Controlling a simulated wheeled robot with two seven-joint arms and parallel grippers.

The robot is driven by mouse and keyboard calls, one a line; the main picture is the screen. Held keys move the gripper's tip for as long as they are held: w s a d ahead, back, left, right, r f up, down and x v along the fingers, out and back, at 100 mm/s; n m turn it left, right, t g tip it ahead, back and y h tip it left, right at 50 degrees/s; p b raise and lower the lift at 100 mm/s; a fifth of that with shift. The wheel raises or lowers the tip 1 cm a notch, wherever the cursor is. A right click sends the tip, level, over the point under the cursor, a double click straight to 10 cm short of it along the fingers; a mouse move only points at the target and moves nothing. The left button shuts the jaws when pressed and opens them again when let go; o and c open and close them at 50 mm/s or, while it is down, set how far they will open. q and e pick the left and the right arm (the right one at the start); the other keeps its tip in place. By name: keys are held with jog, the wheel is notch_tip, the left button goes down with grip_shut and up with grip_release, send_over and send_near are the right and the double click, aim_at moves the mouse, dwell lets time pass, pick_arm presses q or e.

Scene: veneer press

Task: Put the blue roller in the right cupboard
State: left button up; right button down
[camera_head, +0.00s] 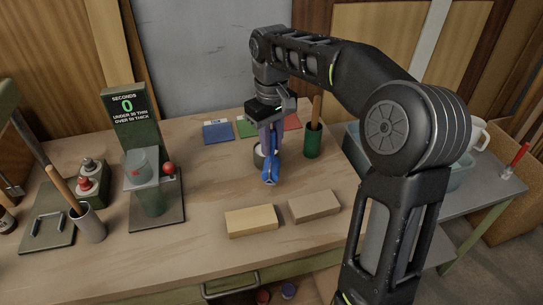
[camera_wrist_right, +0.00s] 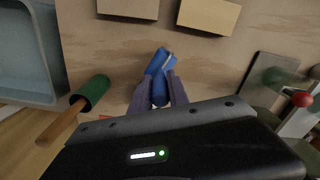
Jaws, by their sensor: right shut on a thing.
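The blue roller (camera_head: 270,176) is between the fingers of my right gripper (camera_head: 270,150), over the middle of the wooden bench (camera_head: 205,190). My right gripper is shut on it. In the right wrist view the blue roller (camera_wrist_right: 161,63) sticks out past the two fingertips (camera_wrist_right: 160,92). I cannot tell whether the roller touches the bench top. No cupboard can be made out with certainty; part of the bench's underside shows at the bottom edge. My left gripper is not in view.
Two wooden blocks (camera_head: 251,221) (camera_head: 314,206) lie in front of the roller. Colored cards (camera_head: 218,131) lie behind. A green timer stand (camera_head: 150,200) is at left, a blue-grey bin (camera_wrist_right: 30,60) at right.

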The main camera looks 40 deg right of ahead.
aim_at(271, 162)
jog(key=shift+f, duration=1.85)
jog(key=c, duration=1.3)
grip_release()
jog(key=shift+f, duration=0.15)
jog(key=shift+o, duration=0.2)
